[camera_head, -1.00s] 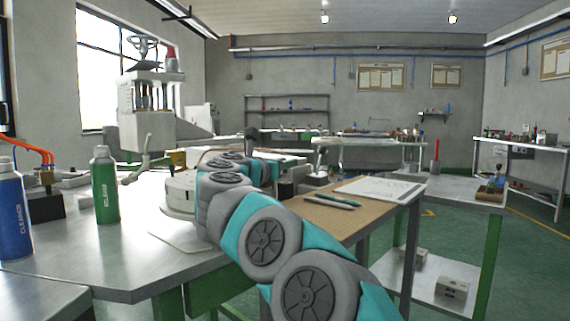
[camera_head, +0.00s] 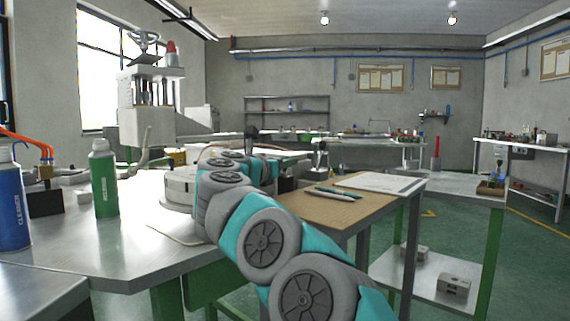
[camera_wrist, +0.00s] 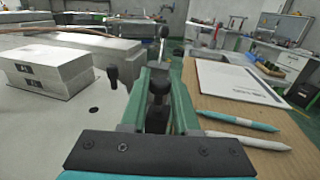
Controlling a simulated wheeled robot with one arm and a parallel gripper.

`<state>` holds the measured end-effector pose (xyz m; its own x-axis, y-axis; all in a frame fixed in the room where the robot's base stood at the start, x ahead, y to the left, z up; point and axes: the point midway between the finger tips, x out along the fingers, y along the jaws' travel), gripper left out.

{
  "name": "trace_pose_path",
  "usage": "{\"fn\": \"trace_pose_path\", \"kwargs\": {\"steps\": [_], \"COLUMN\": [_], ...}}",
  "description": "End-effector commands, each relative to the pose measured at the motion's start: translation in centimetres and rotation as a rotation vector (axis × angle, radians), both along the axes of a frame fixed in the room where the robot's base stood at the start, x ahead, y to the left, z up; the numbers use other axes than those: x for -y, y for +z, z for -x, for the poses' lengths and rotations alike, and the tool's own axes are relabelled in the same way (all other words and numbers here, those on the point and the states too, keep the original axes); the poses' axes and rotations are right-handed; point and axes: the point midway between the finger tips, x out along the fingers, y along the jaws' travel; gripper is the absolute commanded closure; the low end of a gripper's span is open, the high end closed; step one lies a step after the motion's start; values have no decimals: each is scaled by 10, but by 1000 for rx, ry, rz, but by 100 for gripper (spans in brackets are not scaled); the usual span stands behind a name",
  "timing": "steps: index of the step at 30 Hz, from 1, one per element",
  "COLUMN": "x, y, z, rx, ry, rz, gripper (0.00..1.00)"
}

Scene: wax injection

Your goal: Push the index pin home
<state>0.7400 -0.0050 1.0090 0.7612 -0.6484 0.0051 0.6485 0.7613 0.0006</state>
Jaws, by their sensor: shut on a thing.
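In the wrist view my gripper (camera_wrist: 159,90) has its two green fingers shut on a black piece (camera_wrist: 158,87), which I take to be the index pin's knob. Its lower end is hidden between the fingers, so I cannot tell how deep it sits. Another black knob (camera_wrist: 112,74) stands upright just left of the fingers. A pale round plate (camera_wrist: 50,135) with a small dark hole lies below and left of the gripper. In the head view my arm hides the gripper, and the plate (camera_head: 178,187) shows only partly behind it.
Stacked grey mould blocks (camera_wrist: 45,70) sit on the plate at left. A brown board (camera_head: 318,209) with two pens and a white clipboard (camera_head: 380,185) lie to the right. A green can (camera_head: 104,178) and a blue cleaner can (camera_head: 10,205) stand on the table at left.

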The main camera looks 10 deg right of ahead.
Motion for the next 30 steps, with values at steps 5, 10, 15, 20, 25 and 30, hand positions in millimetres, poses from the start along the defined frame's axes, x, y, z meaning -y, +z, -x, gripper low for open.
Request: {"fn": "trace_pose_path", "kwargs": {"steps": [5,10,15,20,25,30], "x": [0,0,1,-2,-13,-32], "y": [-6,-4,-3,-3,-4,-4], "z": [-1,-1,-1,2,15,36], "rx": [-9,-6,-5,-5,-4,-4], "ry": [-1,-1,-1,0,-1,4], "rz": [-5,-4,-3,-4,-2,-2], "gripper": [58,42,42,42,42,42]}}
